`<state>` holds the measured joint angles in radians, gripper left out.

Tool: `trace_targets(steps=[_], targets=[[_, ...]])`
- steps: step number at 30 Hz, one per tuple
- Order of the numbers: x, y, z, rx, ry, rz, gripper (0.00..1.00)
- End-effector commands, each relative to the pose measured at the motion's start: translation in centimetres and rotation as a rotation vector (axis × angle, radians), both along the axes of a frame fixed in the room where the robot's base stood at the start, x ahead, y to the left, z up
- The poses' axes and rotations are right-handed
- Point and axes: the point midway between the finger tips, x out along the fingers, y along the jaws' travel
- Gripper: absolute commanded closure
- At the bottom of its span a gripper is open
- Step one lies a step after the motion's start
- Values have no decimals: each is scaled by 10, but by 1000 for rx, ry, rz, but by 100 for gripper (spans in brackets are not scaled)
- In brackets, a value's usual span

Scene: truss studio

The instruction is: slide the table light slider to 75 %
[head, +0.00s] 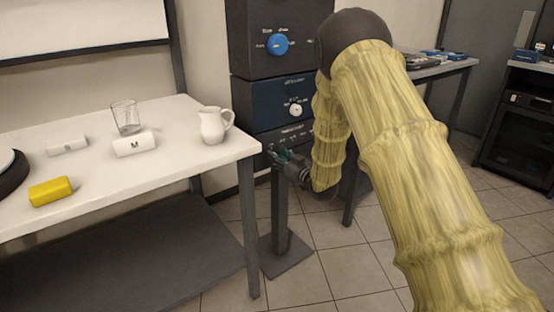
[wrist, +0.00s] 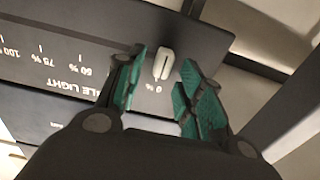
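The table light slider panel (wrist: 45,40) is a dark panel with white percent marks, upside down in the wrist view. Its pale slider knob (wrist: 164,63) stands by the 0 % mark. My gripper (wrist: 163,60) has its teal-padded fingers on either side of the knob, with gaps visible between knob and pads. In the head view my gripper (head: 279,156) is at the lowest panel (head: 293,134) of the stack, and the knob cannot be made out there.
Above are a panel with a white knob (head: 295,110) and one with a blue knob (head: 278,44). A white table (head: 180,170) at left holds a jug (head: 213,126), a glass (head: 126,116), white blocks and a yellow block (head: 50,191). A dark post (head: 280,215) stands below my gripper.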

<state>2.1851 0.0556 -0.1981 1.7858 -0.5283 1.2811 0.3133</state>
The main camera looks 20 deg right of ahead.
Motion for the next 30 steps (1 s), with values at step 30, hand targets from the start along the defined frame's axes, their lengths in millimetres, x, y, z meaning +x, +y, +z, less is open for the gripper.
trace_targets(steps=[30], targets=[[14,-3,1,1,-1,-2,100]])
